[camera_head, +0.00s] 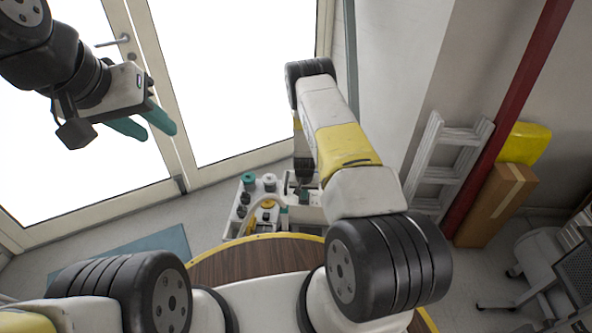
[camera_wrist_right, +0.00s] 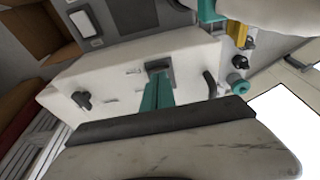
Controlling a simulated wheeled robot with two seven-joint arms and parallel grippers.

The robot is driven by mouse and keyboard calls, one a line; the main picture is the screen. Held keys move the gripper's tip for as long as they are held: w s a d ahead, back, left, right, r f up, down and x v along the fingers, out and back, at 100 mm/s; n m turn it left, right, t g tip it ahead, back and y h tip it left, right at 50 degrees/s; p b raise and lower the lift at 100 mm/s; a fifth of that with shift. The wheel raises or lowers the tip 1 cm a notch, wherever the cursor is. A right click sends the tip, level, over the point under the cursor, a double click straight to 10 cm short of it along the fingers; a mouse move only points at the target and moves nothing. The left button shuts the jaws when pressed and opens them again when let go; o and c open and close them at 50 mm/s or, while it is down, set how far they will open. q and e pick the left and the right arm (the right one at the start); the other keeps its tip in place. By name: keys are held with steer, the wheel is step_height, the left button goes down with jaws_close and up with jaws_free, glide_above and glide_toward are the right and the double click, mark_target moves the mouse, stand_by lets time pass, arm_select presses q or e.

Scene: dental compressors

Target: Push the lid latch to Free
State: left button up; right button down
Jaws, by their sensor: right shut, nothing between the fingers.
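My right gripper (camera_wrist_right: 158,80) is shut and empty in the right wrist view, its teal fingers together. The fingertips are at a dark grey latch-like part (camera_wrist_right: 159,64) on a white lid-like panel (camera_wrist_right: 115,75). They overlap its lower edge in the picture; I cannot tell whether they touch it. Small markings beside it are too small to read. In the head view my right arm hides most of this spot, and the right fingers cannot be made out. My left gripper (camera_head: 150,122) is open and empty, high at the upper left, far from the machine.
A black knob (camera_wrist_right: 82,100) and a dark curved handle (camera_wrist_right: 210,84) stick out of the panel on either side of my fingers. Teal and yellow fittings (camera_wrist_right: 238,36) lie beyond. A ladder (camera_head: 447,160) and cardboard box (camera_head: 495,205) stand at the right wall.

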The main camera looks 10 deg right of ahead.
steer(key=shift+s+a+f, duration=0.1)
steer(key=shift+s+f, duration=0.15)
steer(key=shift+f, duration=0.25)
steer(key=shift+w+r, duration=0.1)
steer(key=shift+w, duration=0.05)
steer(key=shift+w+d+r, duration=0.25)
steer(key=shift+w+r, duration=0.05)
steer(key=shift+w, duration=0.3)
steer(key=shift+r, duration=0.1)
